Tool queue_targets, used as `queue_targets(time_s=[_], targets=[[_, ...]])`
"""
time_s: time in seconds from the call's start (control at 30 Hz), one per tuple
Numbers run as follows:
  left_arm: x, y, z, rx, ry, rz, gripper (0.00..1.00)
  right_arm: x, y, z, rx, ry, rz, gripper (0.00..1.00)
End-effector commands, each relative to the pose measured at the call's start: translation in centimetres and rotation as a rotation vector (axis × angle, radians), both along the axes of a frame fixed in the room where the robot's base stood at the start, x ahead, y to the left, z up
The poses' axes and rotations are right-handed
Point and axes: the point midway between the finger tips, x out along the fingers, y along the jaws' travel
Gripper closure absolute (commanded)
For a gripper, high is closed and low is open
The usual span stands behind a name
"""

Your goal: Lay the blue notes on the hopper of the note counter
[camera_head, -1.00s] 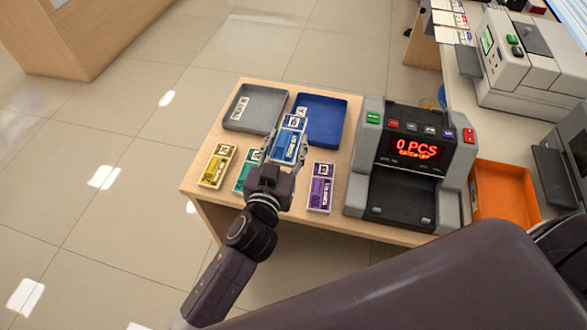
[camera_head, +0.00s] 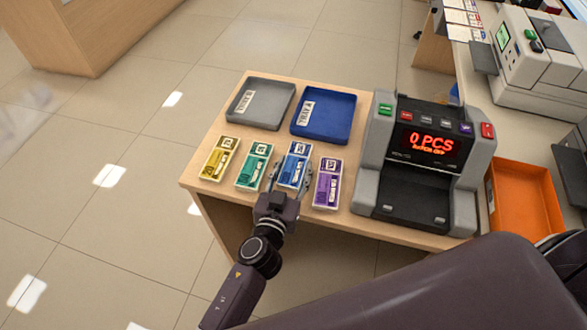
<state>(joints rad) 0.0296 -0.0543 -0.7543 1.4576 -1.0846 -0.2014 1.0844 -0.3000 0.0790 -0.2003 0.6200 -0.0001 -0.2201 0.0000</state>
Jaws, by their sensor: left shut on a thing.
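The blue notes (camera_head: 295,168) are a banded bundle in the row between the green and purple bundles on the small wooden table. My left gripper (camera_head: 288,183) is shut on the near part of this bundle, with fingers at its sides. The bundle looks low, at about the level of its neighbours; I cannot tell whether it touches the table. The grey note counter (camera_head: 376,185) stands to the right, with a dark, empty front bed (camera_head: 405,201) and a red "0 PCS" display. My right gripper is out of view.
Yellow (camera_head: 219,160), green (camera_head: 254,167) and purple (camera_head: 327,185) bundles lie in the row. An empty grey tray (camera_head: 272,113) and blue tray (camera_head: 325,120) sit behind. An orange bin (camera_head: 525,200) is right of the counter. My dark arm fills the lower right.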

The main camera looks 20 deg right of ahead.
Motion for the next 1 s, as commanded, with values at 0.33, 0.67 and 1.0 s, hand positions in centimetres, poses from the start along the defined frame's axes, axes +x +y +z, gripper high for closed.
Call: queue_targets(time_s=[0.33,0.67,1.0], targets=[[0.0,0.0,-0.2,0.000,0.000,0.000,0.43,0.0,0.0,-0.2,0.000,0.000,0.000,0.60],[0.0,0.0,-0.1,0.001,-0.001,0.000,0.40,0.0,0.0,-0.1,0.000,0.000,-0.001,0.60],[-3.6,2.3,0.6,0.000,0.002,0.000,0.40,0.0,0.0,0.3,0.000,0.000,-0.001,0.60]])
